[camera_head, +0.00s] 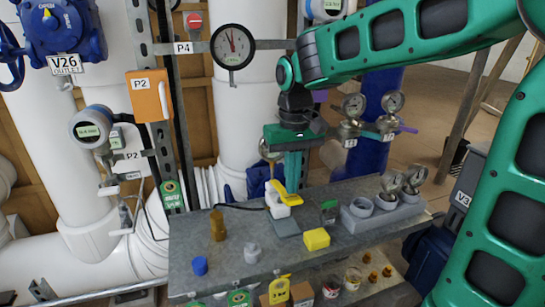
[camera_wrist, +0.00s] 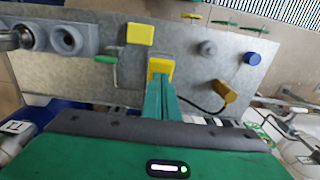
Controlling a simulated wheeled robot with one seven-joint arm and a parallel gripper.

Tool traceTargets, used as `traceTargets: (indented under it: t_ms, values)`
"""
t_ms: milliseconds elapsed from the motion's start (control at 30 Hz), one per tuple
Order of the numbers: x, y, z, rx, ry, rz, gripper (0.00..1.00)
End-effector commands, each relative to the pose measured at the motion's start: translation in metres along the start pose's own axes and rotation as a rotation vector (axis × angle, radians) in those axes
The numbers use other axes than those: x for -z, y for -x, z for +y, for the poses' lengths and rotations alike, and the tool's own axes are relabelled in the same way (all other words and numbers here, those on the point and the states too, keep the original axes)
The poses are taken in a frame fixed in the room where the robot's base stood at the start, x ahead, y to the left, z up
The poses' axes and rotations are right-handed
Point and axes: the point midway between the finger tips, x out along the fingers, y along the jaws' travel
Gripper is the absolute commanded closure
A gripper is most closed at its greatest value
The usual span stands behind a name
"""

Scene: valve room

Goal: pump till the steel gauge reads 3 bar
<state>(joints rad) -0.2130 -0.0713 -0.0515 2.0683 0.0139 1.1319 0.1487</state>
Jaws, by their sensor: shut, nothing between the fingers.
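A small white device with a yellow lever (camera_head: 287,194), which looks like the pump, stands on the grey bench. Its yellow top also shows in the wrist view (camera_wrist: 160,66), just beyond my fingertips. My gripper (camera_head: 293,180) points down, shut and empty, at the yellow lever; I cannot tell if they touch. Two steel-rimmed gauges, a left one (camera_head: 353,104) and a right one (camera_head: 393,101), are on the pipework behind the bench; their readings are too small to make out. A black-rimmed gauge (camera_head: 232,46) with a white face and red needle hangs further left, beside the P4 tag.
The grey bench (camera_head: 345,245) carries a yellow block (camera_head: 316,239), a blue cap (camera_head: 200,265), a brass fitting (camera_head: 217,225) and a grey holder (camera_head: 362,219) at right. A black hose (camera_wrist: 200,108) runs from the pump's side.

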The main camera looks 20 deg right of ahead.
Motion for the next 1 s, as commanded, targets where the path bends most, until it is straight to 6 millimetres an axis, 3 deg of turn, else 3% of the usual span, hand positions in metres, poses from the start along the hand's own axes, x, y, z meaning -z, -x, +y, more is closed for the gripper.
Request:
traceTargets:
  t_ms: [733, 1000]
  values:
    - [0.000, -0.046, 0.000, 0.000, 0.000, -0.002, 1.00]
    - [0.001, -0.030, 0.000, 0.000, 0.000, 0.002, 1.00]
